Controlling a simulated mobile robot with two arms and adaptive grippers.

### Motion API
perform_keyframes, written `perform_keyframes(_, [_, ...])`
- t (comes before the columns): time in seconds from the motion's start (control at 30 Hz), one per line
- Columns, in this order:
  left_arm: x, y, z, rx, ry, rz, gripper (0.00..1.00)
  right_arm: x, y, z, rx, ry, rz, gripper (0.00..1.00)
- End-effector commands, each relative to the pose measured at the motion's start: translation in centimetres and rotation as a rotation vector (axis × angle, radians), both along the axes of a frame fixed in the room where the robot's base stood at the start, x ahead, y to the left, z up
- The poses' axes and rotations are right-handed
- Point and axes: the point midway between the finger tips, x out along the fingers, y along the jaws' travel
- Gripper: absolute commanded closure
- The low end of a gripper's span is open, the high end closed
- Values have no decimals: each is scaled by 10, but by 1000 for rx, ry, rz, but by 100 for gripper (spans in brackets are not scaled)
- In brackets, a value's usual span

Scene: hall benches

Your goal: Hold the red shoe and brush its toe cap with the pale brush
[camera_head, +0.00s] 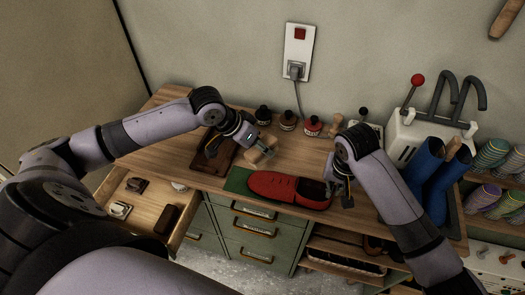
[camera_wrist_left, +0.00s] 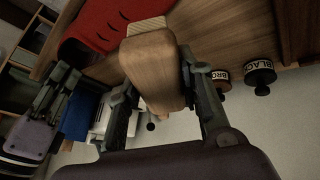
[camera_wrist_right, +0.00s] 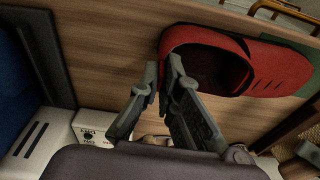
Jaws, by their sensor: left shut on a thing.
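The red shoe (camera_head: 290,188) lies on the bench near its front edge, toe to the left, partly over a green mat (camera_head: 236,181). My left gripper (camera_head: 258,146) is shut on the pale brush (camera_wrist_left: 150,62), which has a wooden back and light bristles. The brush is in the air above and left of the toe, apart from the shoe. My right gripper (camera_head: 338,184) is at the heel of the shoe. In the right wrist view its fingertips (camera_wrist_right: 161,72) are close together at the heel rim; whether they clamp it is not clear.
A brown tray (camera_head: 212,157) lies at the left, above an open drawer (camera_head: 143,210). Blue boots (camera_head: 425,165) and a white machine (camera_head: 415,137) stand at the right. Bench around the shoe is mostly clear.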

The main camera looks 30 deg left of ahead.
Motion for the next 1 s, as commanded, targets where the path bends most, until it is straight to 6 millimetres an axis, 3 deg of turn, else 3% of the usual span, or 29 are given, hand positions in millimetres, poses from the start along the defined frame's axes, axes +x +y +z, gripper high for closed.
perform_keyframes(0.3, [0, 1, 3, 0, -1, 0, 88, 0, 0, 0, -1, 0, 0, 100])
perform_keyframes(0.67, [-1, 7, 29, 1, -1, 1, 88, 0, 0, 0, -1, 0, 0, 100])
perform_keyframes(1.0, [-1, 7, 29, -1, 0, 0, 88, 0, 0, 0, -1, 0, 0, 100])
